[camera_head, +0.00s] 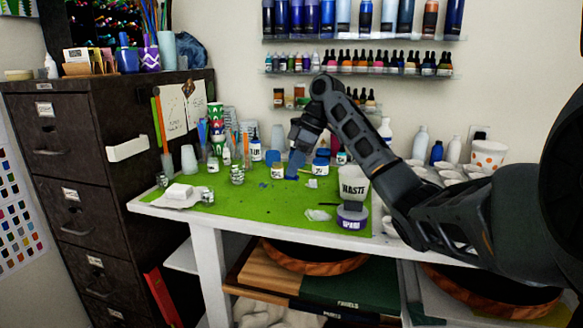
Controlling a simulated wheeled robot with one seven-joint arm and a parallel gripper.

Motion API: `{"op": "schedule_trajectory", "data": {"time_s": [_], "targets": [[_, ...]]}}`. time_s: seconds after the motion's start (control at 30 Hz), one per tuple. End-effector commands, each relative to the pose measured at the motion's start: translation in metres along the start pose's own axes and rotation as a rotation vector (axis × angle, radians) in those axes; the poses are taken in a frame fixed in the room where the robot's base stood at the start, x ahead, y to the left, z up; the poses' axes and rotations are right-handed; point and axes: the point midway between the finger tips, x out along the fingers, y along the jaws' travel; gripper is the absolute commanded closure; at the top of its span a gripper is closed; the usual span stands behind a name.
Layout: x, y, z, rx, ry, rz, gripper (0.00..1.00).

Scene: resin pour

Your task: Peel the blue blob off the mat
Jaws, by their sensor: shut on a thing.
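The green mat (240,208) covers the white table. My gripper (296,152) points down over the back middle of the mat. It is shut on the blue blob (292,168), which shows as a blue strip below the fingers. The strip's lower end reaches the mat in the picture; I cannot tell if it still touches. The fingertips are small and partly merge with the blue.
A white waste cup (354,183) stands by a purple-labelled jar (351,216) at the mat's right. Blue-lidded jars (320,166) stand close behind my gripper. A crumpled white scrap (318,215) lies in front. The mat's front middle is mostly clear.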

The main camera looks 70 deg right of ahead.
Motion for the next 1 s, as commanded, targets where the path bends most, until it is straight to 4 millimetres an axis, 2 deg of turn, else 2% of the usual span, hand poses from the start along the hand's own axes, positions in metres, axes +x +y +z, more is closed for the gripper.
{"op": "schedule_trajectory", "data": {"time_s": [1.0], "targets": [[-0.034,0.01,-0.015,0.0,0.0,0.0,1.0]]}}
